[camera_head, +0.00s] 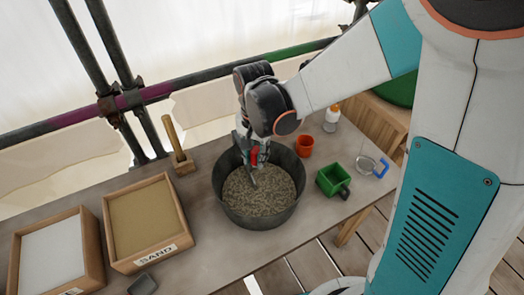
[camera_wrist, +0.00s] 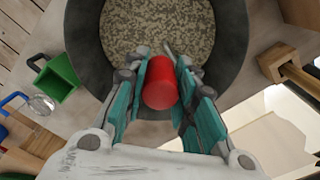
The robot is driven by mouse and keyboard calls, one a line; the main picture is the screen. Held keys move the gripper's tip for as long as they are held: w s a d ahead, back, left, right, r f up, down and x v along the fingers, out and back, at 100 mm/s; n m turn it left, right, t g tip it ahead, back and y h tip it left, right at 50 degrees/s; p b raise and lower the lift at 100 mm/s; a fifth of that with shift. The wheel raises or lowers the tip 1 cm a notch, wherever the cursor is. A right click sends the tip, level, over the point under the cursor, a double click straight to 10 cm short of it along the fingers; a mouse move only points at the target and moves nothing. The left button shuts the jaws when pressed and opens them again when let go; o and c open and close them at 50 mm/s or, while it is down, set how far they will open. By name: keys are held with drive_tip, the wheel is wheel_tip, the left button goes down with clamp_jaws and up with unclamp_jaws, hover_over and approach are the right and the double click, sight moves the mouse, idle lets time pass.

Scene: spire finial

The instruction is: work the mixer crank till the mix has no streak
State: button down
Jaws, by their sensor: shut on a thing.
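The dark round mixing tub (camera_head: 228,201) stands on the table and holds a mix (camera_head: 262,197) mottled in pale beige and dark grey. Dark and light flecks also show across the mix in the wrist view (camera_wrist: 150,25). My gripper (camera_head: 252,160) is over the tub's far-left part, shut on the red crank grip (camera_wrist: 160,85). The grip stands between both fingers in the wrist view. A grey metal piece (camera_head: 253,178) reaches from below the gripper toward the mix. Most of the crank is hidden by my gripper.
A sand box (camera_head: 145,222) and a box of white material (camera_head: 52,255) stand left. A wooden post (camera_head: 174,138) is behind them. Scaffold poles (camera_head: 75,118) run behind.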

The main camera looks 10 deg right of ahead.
drive_tip(key=shift+w+a+m, duration=0.1)
drive_tip(key=shift+a+m, duration=0.75)
drive_tip(key=shift+m, duration=0.4)
drive_tip(key=shift+w+a+m, duration=0.1)
drive_tip(key=shift+a+m, duration=0.7)
drive_tip(key=shift+m, duration=0.45)
drive_tip(key=c, duration=1.3)
unclamp_jaws()
